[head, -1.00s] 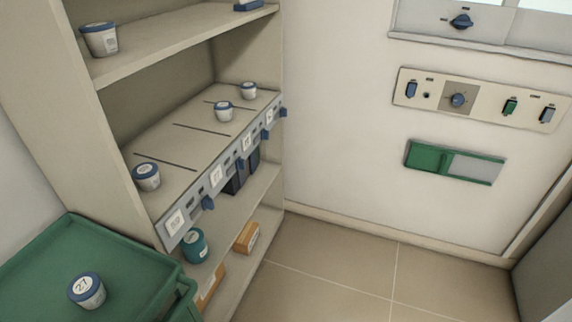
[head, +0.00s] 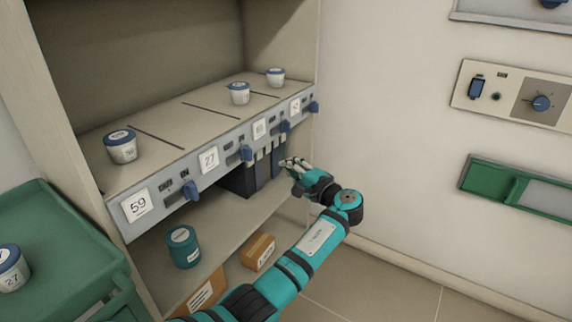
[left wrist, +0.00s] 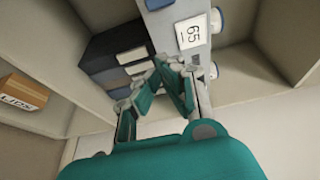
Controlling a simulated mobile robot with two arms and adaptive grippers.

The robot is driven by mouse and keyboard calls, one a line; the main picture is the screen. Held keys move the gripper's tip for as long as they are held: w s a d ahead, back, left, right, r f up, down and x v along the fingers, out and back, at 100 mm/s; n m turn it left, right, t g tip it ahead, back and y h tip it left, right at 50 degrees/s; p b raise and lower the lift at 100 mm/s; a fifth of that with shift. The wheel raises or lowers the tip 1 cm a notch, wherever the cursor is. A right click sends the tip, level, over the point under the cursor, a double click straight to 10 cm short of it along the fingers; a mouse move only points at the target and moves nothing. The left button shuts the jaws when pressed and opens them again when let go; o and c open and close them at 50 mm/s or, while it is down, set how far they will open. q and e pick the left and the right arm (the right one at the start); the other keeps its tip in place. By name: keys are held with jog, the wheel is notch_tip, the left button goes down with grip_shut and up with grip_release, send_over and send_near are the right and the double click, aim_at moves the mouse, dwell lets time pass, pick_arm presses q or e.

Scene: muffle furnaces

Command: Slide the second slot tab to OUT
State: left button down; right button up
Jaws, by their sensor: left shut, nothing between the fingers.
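A grey slot strip (head: 229,155) runs along the shelf's front edge, with number cards and blue tabs. From the near left, the first tab (head: 192,190) is beyond card 59, and the second tab (head: 246,153) is beyond card 27. A third tab (head: 285,126) and an end tab (head: 314,107) follow. The second tab's IN or OUT marking is too small to read. My left gripper (head: 286,163) is shut and empty, in front of and below the strip, right of the second tab and apart from it. Its fingertips (left wrist: 172,66) show near a card in the left wrist view.
Tubs stand on the shelf top, including one at the left (head: 122,147). Below are dark binders (head: 240,180), a teal jar (head: 183,247) and a small box (head: 258,252). A green cart (head: 50,225) stands left; the wall with a control panel (head: 515,92) is right.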

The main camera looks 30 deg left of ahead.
aim_at(247, 154)
pick_arm(q)
jog(key=shift+d+r, duration=0.1)
jog(key=shift+r, duration=0.7)
jog(key=b+x, duration=0.1)
jog(key=x, duration=0.9)
jog(key=shift+b, duration=0.4)
jog(key=shift+s, duration=0.35)
jog(key=shift+s+r+p, duration=0.1)
jog(key=shift+s+p, duration=0.35)
jog(key=shift+s, duration=0.35)
jog(key=shift+s+a, duration=0.2)
jog(key=shift+s, duration=0.65)
